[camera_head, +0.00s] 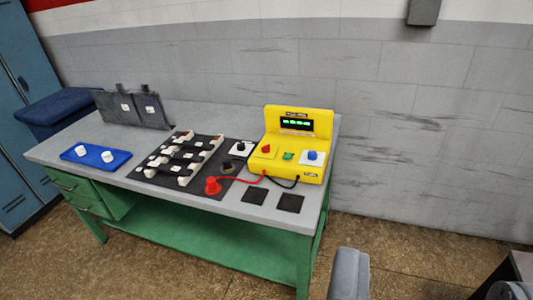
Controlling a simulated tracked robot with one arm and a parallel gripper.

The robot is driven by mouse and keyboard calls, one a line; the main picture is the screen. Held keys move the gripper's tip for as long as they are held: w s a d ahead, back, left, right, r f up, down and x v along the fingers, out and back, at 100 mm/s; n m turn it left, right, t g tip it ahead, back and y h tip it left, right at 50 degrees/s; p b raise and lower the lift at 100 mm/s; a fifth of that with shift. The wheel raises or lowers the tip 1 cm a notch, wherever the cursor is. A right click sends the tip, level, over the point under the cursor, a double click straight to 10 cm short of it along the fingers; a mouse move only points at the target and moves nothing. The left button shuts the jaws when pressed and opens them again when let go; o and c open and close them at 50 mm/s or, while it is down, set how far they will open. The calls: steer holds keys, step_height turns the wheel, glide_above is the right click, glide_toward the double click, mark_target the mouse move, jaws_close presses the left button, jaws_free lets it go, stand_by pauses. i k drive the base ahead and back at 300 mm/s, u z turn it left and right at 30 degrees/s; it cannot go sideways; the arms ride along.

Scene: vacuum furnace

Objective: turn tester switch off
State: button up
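The yellow tester (272,171) stands on the right part of the workbench. Its dark display (296,124) shows lit green characters. On its front panel are a red knob (266,149), a green button (288,156) and a blue knob (312,155) on a white plate. Which of these is the switch, and its exact position, is too small to tell. A red lead and a black lead run from the tester's front. The red one reaches a red probe (213,187). My gripper's fingers do not show in this view.
The grey workbench (225,203) has green legs and drawers. A black board (150,175) with white fittings lies left of the tester, beside a blue tray (76,155). Black squares (290,203) lie near the front edge. A grey rounded part (350,275) shows at the bottom.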

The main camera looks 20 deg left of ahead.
mark_target(265, 149)
steer(key=u, duration=0.4)
steer(key=i, duration=2.25)
steer(key=z, duration=0.5)
